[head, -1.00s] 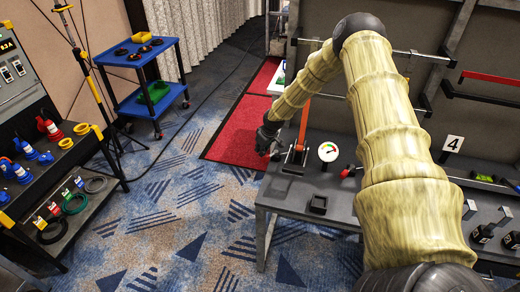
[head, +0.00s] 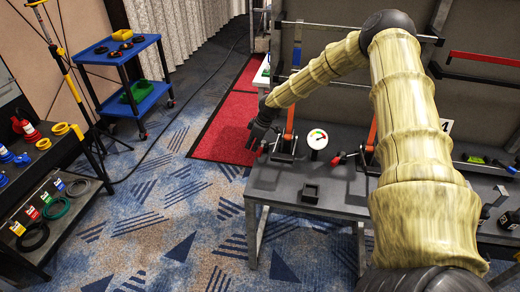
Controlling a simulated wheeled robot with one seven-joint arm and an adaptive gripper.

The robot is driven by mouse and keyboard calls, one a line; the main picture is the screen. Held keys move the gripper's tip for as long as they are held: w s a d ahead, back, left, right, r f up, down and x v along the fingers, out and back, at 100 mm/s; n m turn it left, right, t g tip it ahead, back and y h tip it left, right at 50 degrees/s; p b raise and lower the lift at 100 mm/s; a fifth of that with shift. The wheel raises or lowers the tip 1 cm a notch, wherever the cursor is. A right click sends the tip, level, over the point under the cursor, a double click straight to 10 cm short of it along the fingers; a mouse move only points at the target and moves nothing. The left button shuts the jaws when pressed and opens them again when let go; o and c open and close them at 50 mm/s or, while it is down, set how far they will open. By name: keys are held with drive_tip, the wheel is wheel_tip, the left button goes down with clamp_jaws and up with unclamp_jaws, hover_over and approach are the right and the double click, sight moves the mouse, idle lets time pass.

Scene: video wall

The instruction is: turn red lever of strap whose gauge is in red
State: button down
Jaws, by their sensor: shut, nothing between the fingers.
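A red-orange lever (head: 290,122) stands upright from a dark mount at the left end of the grey bench (head: 275,185). A round white gauge (head: 317,139) with red and green marks is just right of it; its needle is too small to read. A second red-orange lever (head: 371,137) stands further right, partly behind my arm. A small red knob (head: 337,159) lies between the gauge and that lever. My gripper (head: 254,147) is dark, shut and empty, pointing down left of the first lever. It appears apart from the lever, but depth is hard to tell.
A small black open box (head: 310,193) sits at the bench's front edge. A blue trolley (head: 142,94) and a rack with coloured connectors (head: 30,190) stand left.

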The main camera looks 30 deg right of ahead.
drive_tip(key=shift+s+d+n+y+b, duration=0.15)
drive_tip(key=shift+s+n+y+b, duration=0.3)
drive_tip(key=shift+n, duration=0.55)
drive_tip(key=shift+w+d+b, duration=0.15)
drive_tip(key=shift+w+b, duration=0.3)
drive_tip(key=shift+w, duration=0.2)
